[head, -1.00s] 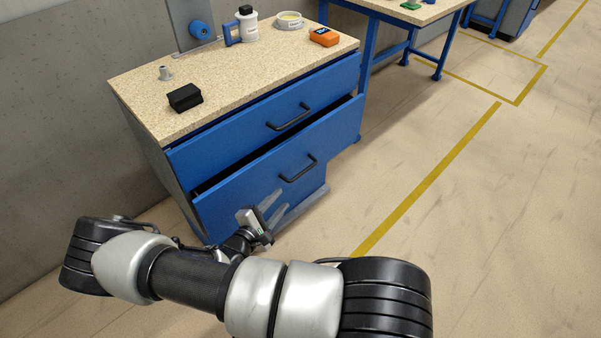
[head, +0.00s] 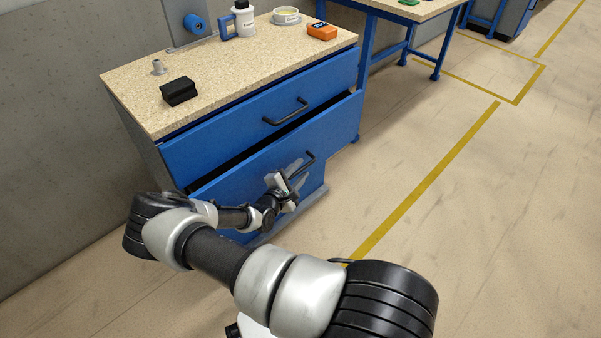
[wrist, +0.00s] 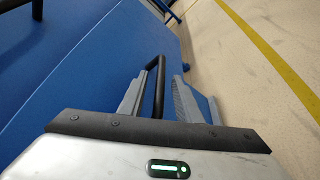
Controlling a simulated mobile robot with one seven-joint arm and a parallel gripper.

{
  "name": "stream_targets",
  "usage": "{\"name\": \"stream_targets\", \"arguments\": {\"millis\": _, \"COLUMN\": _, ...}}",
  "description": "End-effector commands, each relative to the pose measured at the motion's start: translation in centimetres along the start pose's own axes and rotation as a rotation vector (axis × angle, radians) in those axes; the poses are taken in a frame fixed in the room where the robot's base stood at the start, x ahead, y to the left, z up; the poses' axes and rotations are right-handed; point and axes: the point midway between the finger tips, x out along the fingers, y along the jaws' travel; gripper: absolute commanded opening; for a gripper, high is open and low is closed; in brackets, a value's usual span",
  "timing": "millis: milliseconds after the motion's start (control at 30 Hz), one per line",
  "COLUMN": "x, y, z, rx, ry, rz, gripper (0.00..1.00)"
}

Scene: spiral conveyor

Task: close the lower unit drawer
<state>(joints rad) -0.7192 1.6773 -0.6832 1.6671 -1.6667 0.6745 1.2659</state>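The lower drawer (head: 337,125) of the blue unit stands partly open, with a dark gap along its top edge. Its black bar handle (head: 310,162) is on the front face. My gripper (head: 297,172) is at that handle, in front of the drawer. In the wrist view, the handle (wrist: 160,75) lies between the two grey fingers of my gripper (wrist: 161,82). The fingers are apart, with space beside the bar. The blue drawer front (wrist: 85,85) fills the left of the wrist view. My wrist and fingers hide part of the drawer front.
The upper drawer (head: 240,120) with its own handle (head: 285,112) is above. The worktop (head: 225,68) carries a black box (head: 178,91), an orange device (head: 322,31) and a white bottle (head: 244,20). Open floor (head: 470,210) with a yellow line lies to the right.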

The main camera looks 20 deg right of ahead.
Motion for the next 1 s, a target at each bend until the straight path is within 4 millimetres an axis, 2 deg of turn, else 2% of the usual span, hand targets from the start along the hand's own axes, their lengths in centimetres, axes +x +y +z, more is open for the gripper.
{"name": "stream_targets", "arguments": {"millis": 100, "x": 0.63, "y": -0.07, "z": 0.02, "rx": 0.0, "ry": -0.001, "rz": -0.001, "gripper": 0.31}}
{"name": "stream_targets", "arguments": {"millis": 367, "x": 0.73, "y": -0.03, "z": 0.04, "rx": 0.0, "ry": 0.0, "rz": -0.001, "gripper": 0.31}}
{"name": "stream_targets", "arguments": {"millis": 567, "x": 0.72, "y": -0.03, "z": 0.04, "rx": 0.0, "ry": 0.0, "rz": -0.001, "gripper": 0.01}}
{"name": "stream_targets", "arguments": {"millis": 1000, "x": 0.7, "y": 0.17, "z": 0.1, "rx": 0.0, "ry": 0.0, "rz": 0.0, "gripper": 0.0}}
